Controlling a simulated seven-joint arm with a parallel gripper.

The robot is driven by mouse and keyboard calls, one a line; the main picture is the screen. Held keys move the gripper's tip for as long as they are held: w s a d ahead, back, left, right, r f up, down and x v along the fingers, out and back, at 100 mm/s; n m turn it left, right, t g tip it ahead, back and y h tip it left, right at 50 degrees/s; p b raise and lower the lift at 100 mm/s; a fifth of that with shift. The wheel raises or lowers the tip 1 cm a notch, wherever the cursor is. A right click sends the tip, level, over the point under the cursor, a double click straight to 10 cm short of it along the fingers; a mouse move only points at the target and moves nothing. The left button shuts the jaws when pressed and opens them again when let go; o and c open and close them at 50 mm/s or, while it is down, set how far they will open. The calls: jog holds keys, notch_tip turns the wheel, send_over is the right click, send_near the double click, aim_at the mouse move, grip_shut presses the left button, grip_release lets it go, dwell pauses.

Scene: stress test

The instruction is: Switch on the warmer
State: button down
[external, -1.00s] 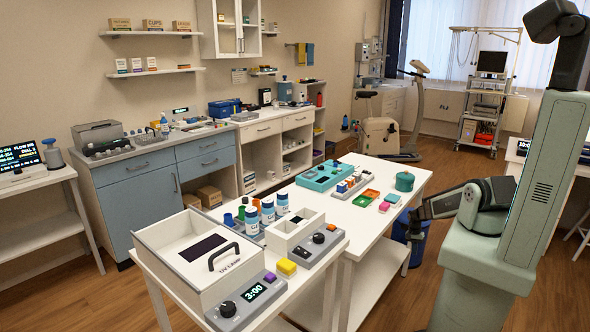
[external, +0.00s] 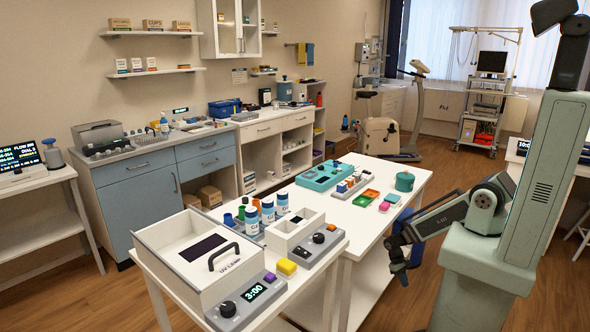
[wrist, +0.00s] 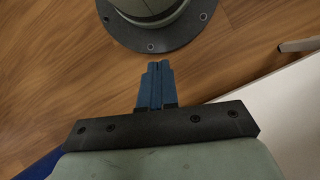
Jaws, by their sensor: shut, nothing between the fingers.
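No label that I can read says warmer, so I cannot tell for certain which device it is. A white open-topped box with a grey control panel (external: 319,247) stands on the front table; the panel carries a black knob (external: 318,238) and an orange-red button or light (external: 331,227). In front of it is a larger white box (external: 190,262) marked UV lamp, with a black handle, a knob and a green 3:00 display. My gripper (external: 402,274) hangs low to the right of the tables, apart from both devices. In the wrist view, its blue fingers (wrist: 155,85) are together and empty over the floor.
A white table (external: 370,232) behind holds a teal tray device (external: 325,176), coloured small trays and a teal pot (external: 404,181). Bottles (external: 267,211) stand beside the white boxes. A white tabletop edge (wrist: 265,105) is right in the wrist view. Open wooden floor lies around my base.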

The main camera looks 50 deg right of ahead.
jog(key=s+a+r+n+g+h, duration=0.1)
jog(key=s+a+n, duration=0.3)
jog(key=s+a, duration=0.1)
jog(key=shift+a, duration=0.2)
jog(key=shift+a, duration=0.1)
